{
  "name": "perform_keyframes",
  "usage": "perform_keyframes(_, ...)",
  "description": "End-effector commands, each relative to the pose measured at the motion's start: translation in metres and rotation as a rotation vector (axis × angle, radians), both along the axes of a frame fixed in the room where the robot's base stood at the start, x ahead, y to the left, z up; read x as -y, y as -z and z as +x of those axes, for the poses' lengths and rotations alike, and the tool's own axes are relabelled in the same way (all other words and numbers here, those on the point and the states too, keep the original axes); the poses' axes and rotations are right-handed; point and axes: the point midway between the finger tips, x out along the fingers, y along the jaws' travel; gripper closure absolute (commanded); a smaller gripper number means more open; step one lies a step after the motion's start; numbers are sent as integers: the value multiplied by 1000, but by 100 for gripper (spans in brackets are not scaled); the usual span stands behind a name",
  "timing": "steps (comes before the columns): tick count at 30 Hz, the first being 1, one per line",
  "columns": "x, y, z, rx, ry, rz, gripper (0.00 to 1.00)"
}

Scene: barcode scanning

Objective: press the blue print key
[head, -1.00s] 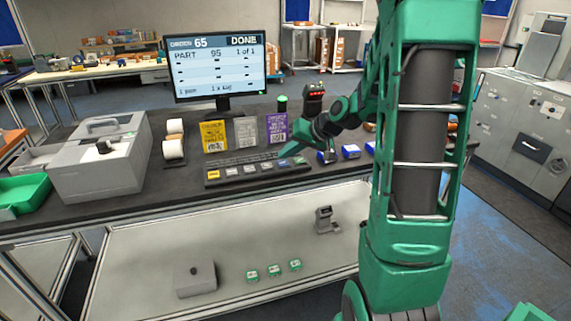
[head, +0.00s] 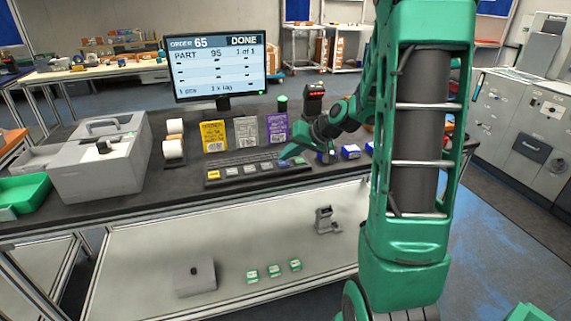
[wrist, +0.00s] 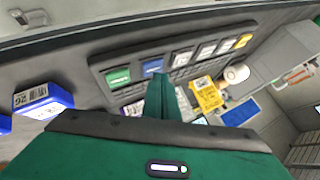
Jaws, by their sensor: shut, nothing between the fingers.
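The key strip (head: 240,178) lies along the front of the dark bench, with a row of coloured keys. The blue print key (wrist: 152,67) sits between a green key (wrist: 118,77) and several pale keys. My gripper (wrist: 161,78) is shut and empty, its fingertips at the lower edge of the blue key and hiding part of it in the wrist view. In the head view my gripper (head: 284,157) is low over the right part of the strip and hides most of the blue key. I cannot tell whether the tips touch it.
A monitor (head: 220,68) shows order 65 and DONE. Yellow, grey and purple cards (head: 245,131) stand behind the strip. A grey machine (head: 98,165) is to the left.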

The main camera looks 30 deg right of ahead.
Motion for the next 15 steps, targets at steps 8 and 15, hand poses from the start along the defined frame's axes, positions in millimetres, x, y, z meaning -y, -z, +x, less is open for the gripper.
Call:
perform_keyframes(8, 0, 3, 0, -1, -1, 0, 100)
perform_keyframes(15, 0, 6, 0, -1, 0, 1, 100)
